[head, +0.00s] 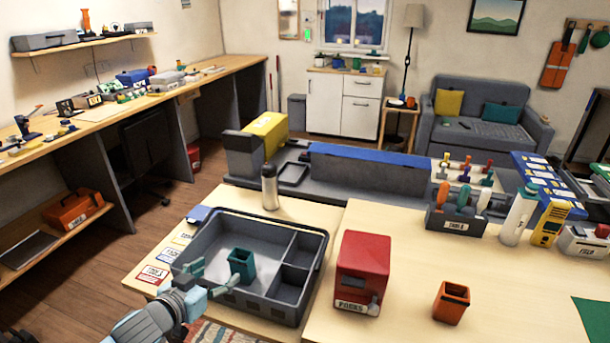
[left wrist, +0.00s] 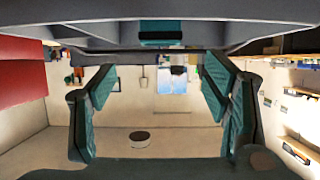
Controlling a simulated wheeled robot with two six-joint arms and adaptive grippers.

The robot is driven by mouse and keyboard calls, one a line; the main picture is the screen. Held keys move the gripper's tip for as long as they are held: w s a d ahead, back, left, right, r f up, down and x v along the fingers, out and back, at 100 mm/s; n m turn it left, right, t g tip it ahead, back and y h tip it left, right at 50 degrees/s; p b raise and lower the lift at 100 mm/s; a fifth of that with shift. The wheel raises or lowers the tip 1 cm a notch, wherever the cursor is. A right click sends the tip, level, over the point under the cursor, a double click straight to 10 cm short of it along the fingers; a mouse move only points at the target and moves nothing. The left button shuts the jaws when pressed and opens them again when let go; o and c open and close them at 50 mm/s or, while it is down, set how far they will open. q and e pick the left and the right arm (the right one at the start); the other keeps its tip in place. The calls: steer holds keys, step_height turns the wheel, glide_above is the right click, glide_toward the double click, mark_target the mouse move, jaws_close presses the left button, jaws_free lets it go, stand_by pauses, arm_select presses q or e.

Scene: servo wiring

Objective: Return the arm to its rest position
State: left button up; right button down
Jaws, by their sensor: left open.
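My left gripper (head: 211,281) is at the front left of the grey tray (head: 195,288), with its arm coming in from the bottom left. Its teal fingers are spread with nothing between them, and the left wrist view also shows the open fingers (left wrist: 160,108). A teal square cup (head: 242,266) stands upright in the tray's large left compartment, just beyond the fingers and apart from them. My right gripper is not in view.
A red box (head: 363,268) stands right of the tray, and an orange cup (head: 451,302) farther right. A steel bottle (head: 269,187) stands behind the tray. Labelled cards (head: 152,274) lie along the table's left edge. Floor (head: 90,275) is open to the left.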

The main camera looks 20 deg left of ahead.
arm_select(q)
steer(key=s+d+f+m+g, duration=0.1)
steer(key=s+d+f+g, duration=0.45)
steer(key=s, duration=0.55)
steer(key=s+d+f+g, duration=0.4)
steer(key=s+d+f, duration=0.25)
steer(key=s, duration=0.45)
steer(key=s+a+f+g, duration=0.1)
steer(key=s+f, duration=0.3)
steer(key=f, duration=1)
steer(key=s+a+f+g, duration=0.1)
steer(key=s+f, duration=0.3)
steer(key=f, duration=0.9)
steer(key=s+f, duration=0.6)
steer(key=s, duration=0.3)
steer(key=shift+a+g+y, duration=0.15)
steer(key=shift+g+y, duration=0.15)
steer(key=shift+g, duration=0.15)
